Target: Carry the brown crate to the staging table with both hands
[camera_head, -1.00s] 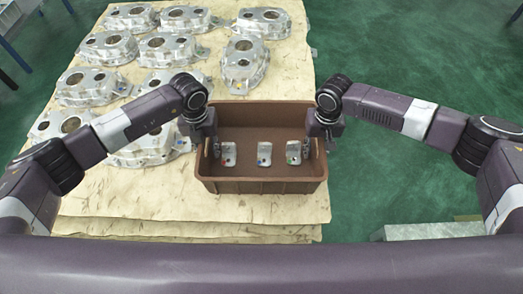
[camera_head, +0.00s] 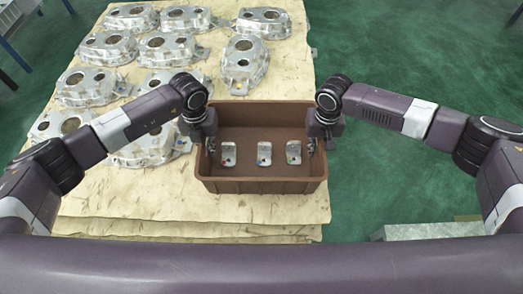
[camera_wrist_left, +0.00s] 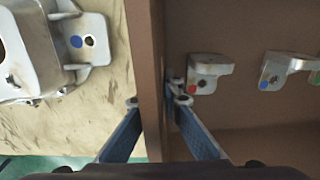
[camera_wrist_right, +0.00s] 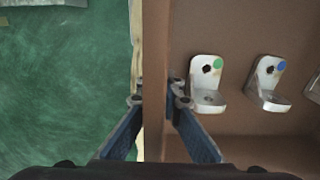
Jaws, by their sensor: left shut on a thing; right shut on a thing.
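The brown crate (camera_head: 262,187) is an open box sitting level on the paper-covered stack of castings. It holds three small metal brackets (camera_head: 264,153) in a row, with red, blue and green dots. My left gripper (camera_head: 208,150) is shut on the crate's left wall, one finger inside and one outside; the wall also shows in the left wrist view (camera_wrist_left: 150,60). My right gripper (camera_head: 321,150) is shut on the right wall in the same way; that wall shows in the right wrist view (camera_wrist_right: 155,50). I cannot tell for certain which surface is the staging table.
Several large aluminium castings (camera_head: 243,62) lie on the tan sheet (camera_head: 285,75) behind and left of the crate. A light grey surface (camera_head: 430,231) shows low at the right. Open green floor (camera_head: 400,60) lies right of the stack.

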